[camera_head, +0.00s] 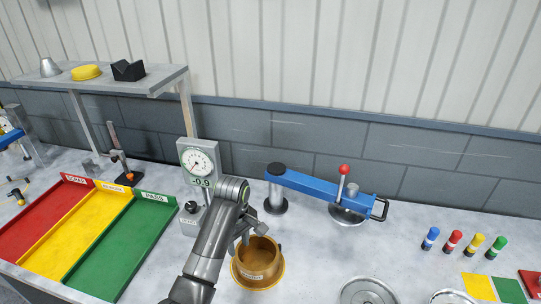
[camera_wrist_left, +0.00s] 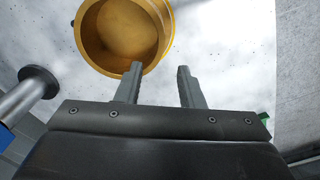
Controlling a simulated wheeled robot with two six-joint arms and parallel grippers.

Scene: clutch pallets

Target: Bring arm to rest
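My right gripper is in neither view.
A dial gauge stand (camera_head: 198,165) is close behind the arm. Red, yellow and green trays (camera_head: 100,235) lie left. A blue lever press (camera_head: 320,187) stands behind the pot. Round metal discs (camera_head: 367,292) lie at the front, and coloured pegs (camera_head: 453,242) stand right.

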